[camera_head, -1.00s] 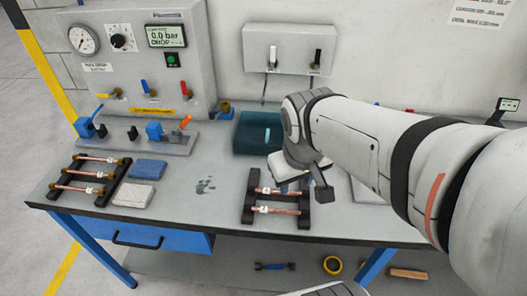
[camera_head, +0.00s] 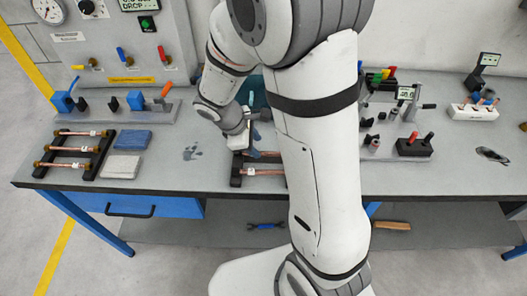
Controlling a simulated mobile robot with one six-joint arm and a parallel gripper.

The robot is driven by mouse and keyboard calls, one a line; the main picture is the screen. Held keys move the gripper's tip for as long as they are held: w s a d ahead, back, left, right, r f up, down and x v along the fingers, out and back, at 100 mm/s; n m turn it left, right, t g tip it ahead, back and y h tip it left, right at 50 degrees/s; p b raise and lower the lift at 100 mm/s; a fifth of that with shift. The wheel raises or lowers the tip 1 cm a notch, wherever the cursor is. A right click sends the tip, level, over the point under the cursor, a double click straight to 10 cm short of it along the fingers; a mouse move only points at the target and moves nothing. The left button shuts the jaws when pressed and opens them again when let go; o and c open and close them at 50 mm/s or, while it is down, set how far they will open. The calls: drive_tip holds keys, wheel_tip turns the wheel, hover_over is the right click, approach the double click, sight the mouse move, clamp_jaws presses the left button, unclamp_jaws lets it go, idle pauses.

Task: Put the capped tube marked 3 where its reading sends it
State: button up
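Several copper tubes lie on two dark racks, and their marks are too small to read, so I cannot tell which is number 3. The left rack (camera_head: 98,155) holds three tubes with brass-coloured ends: a back tube (camera_head: 75,132), a middle tube (camera_head: 68,148) and a front tube (camera_head: 62,164). The middle rack (camera_head: 236,172) holds at least two tubes, including a front tube (camera_head: 268,172); my arm covers part of it. My gripper (camera_head: 252,143) points down at this rack's back part. Its fingers are small and partly hidden, so its opening and any grasp are unclear.
A blue pad (camera_head: 134,139) and a grey pad (camera_head: 121,166) lie beside the left rack. Behind is a valve panel (camera_head: 115,60); its display is cut off. A teal tray (camera_head: 258,92) is mostly hidden. A black block (camera_head: 414,148) and a white holder (camera_head: 473,112) stand right.

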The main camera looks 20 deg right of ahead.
sight(263, 153)
drive_tip(key=x, duration=0.5)
drive_tip(key=shift+w+a+f+p, duration=0.1)
drive_tip(key=shift+w+p, duration=0.1)
drive_tip(key=shift+p, duration=0.15)
clamp_jaws()
